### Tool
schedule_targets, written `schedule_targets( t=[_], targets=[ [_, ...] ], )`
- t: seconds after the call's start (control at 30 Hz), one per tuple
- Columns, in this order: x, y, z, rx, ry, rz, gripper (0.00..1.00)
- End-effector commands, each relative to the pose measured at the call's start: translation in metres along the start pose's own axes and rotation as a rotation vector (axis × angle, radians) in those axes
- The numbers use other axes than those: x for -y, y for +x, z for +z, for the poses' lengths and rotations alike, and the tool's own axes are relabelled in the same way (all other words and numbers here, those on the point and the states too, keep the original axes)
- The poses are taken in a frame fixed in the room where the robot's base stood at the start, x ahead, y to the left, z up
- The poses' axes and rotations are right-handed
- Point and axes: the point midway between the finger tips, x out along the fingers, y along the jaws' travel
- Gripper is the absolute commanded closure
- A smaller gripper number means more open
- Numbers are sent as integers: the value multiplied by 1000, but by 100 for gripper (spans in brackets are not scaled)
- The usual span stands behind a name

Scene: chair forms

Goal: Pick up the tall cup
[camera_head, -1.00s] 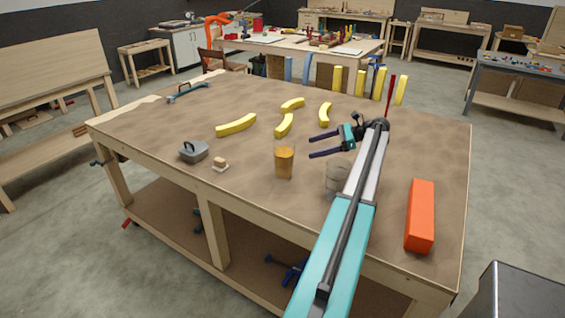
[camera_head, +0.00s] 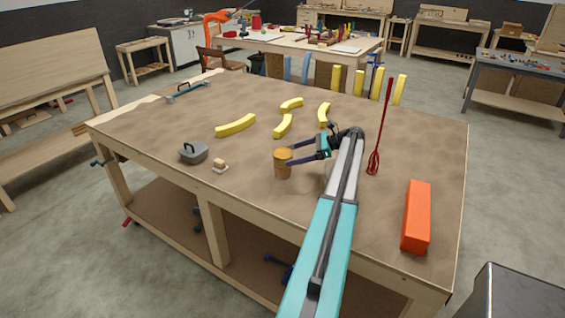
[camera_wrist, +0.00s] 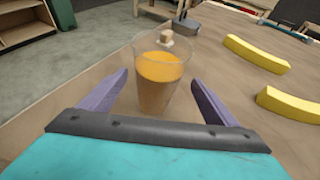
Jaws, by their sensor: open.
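The tall cup (camera_head: 283,170) is clear, with an orange-brown filling, and stands upright on the workbench. It also shows in the middle of the wrist view (camera_wrist: 158,80), with its clear rim above the filling. My gripper (camera_head: 291,155) is open, its two purple fingers reaching left to the cup. In the wrist view my gripper (camera_wrist: 160,84) has one finger on each side of the cup, with gaps between them and its walls. How far the cup sits between the fingers is hard to tell.
On the workbench (camera_head: 190,125) are several yellow curved pieces (camera_head: 236,125), a grey lidded box (camera_head: 193,152), a small pale block (camera_head: 219,166), a red whisk (camera_head: 374,160) and an orange block (camera_head: 416,215).

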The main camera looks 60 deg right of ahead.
Motion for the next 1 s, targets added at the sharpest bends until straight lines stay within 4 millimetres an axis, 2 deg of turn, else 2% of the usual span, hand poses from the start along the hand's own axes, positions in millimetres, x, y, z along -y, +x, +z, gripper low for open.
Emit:
schedule_targets(
  t=[0.37, 0.8, 1.0],
  targets=[
    [-1, 6, 1, 0, 0, 2, 18],
    [-4, 47, 1, 0, 0, 3, 18],
    [-4, 53, 0, 0, -1, 1, 18]
  ],
)
